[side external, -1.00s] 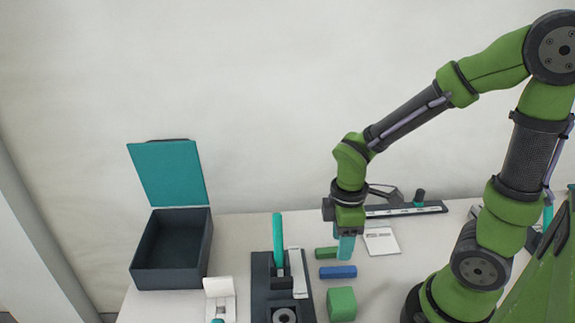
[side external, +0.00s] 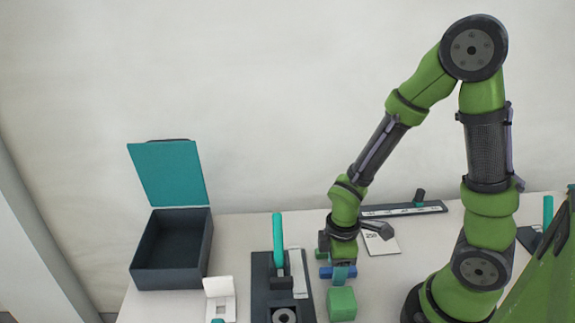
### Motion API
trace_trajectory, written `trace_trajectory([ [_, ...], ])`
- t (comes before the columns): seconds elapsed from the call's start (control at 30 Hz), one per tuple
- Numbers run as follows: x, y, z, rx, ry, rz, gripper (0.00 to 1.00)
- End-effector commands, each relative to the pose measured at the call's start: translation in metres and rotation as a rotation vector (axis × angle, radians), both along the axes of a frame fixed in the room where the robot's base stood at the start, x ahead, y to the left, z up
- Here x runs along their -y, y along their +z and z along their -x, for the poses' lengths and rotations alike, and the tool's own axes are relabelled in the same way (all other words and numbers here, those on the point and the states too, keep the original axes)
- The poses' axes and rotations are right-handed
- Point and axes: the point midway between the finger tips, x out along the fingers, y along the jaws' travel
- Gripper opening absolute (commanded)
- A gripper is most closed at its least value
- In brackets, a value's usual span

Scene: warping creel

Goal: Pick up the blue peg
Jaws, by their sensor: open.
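The jaws are open, and I cannot tell from this side whether both fingers straddle the peg. A green block (side external: 342,304) stands just in front of the gripper.
A dark fixture with an upright teal handle (side external: 278,240) stands to the left. An open dark box (side external: 170,250) with a teal lid is at the far left. A white holder (side external: 219,300) is between them. A dark rail (side external: 405,210) and white card (side external: 380,243) lie behind.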

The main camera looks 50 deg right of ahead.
Motion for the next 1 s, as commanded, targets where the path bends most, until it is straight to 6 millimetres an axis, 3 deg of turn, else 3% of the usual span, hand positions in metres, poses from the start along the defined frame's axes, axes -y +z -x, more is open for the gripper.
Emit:
trace_trajectory([
  [0.03,0.0,0.0,0.0,0.0,0.0,0.0,0.46],
  [0.33,0.0,0.0,0.0,0.0,0.0,0.0,0.01],
  [0.73,0.0,0.008,-0.001,0.004,-0.001,-0.001,0.0],
  [1.0,0.0,0.053,-0.002,0.009,-0.001,-0.001,0.0],
])
